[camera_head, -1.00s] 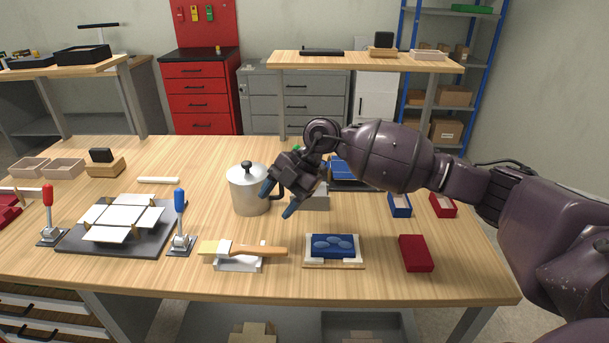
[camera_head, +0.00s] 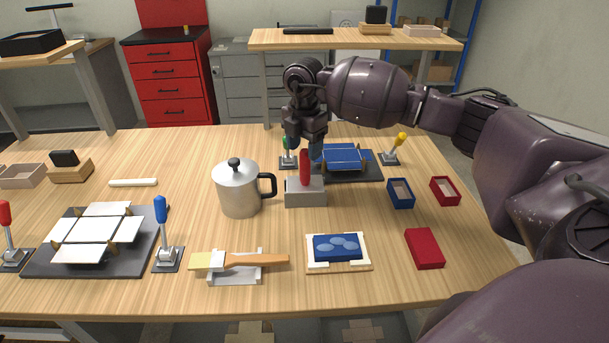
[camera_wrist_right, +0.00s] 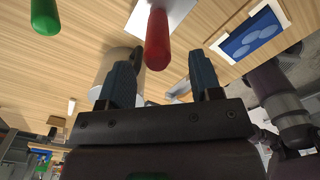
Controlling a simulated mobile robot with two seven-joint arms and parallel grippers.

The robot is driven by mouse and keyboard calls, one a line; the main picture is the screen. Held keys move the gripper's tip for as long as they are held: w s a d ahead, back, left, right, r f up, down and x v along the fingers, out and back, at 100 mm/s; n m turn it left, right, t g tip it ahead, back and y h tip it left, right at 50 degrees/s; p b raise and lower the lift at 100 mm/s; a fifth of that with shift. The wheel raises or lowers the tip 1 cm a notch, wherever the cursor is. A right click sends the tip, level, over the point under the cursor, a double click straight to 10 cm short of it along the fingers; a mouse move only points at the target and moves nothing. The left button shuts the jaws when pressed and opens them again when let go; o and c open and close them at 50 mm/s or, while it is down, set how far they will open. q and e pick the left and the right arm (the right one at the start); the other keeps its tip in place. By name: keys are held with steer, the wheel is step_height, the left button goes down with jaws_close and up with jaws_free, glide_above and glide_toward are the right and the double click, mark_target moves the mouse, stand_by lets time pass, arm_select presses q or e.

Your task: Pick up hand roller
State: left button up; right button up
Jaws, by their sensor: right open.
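The hand roller shows as a red upright handle (camera_head: 305,168) standing in a grey block holder (camera_head: 306,196) near the middle of the table; its roller end is hidden in the holder. My right gripper (camera_head: 305,150) is open and points down, just above and behind the top of the red handle. In the right wrist view the red handle (camera_wrist_right: 157,40) lies beyond and between the two open fingertips (camera_wrist_right: 160,72), with nothing gripped. My left gripper is not in view.
A metal pot (camera_head: 238,190) stands close left of the holder. A brush (camera_head: 240,261) and a blue patterned pad (camera_head: 337,247) lie in front. Small trays (camera_head: 400,193) are at right.

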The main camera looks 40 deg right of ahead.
mark_target(305, 162)
steer(key=shift+w+d+f, duration=0.1)
steer(key=shift+f, duration=1.25)
steer(key=shift+w+d+f, duration=0.1)
steer(key=shift+f, duration=1.25)
jaws_close()
steer(key=shift+r, duration=0.15)
